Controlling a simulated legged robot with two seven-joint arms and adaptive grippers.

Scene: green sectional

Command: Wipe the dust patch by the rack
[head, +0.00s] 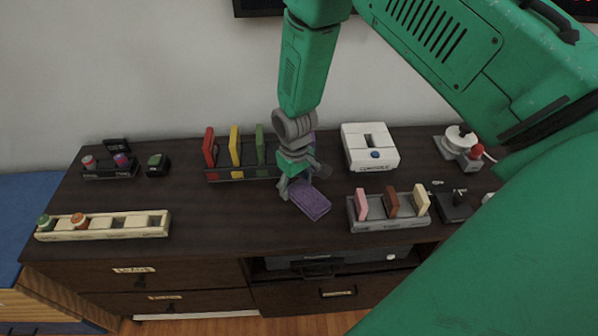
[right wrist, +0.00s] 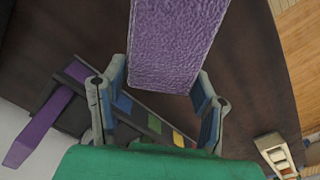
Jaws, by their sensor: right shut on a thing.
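My right gripper (head: 297,184) points down over the dark cabinet top. It is shut on a purple sponge-like block (head: 311,203), whose far end is tilted towards the cabinet's front. In the right wrist view the block (right wrist: 176,40) fills the space between the fingers. I cannot tell whether the block touches the top. A dark rack (head: 226,174) with red, yellow and green upright pieces stands just left of the gripper. A purple piece shows partly behind the gripper. I cannot make out a dust patch; the gripper and block hide part of the surface. My left gripper is not in view.
A grey rack (head: 390,225) with pink, brown and cream pieces stands close right of the block. A white box (head: 369,147) stands behind it. A long cream tray (head: 103,233) lies at front left. The top between this tray and the block is clear.

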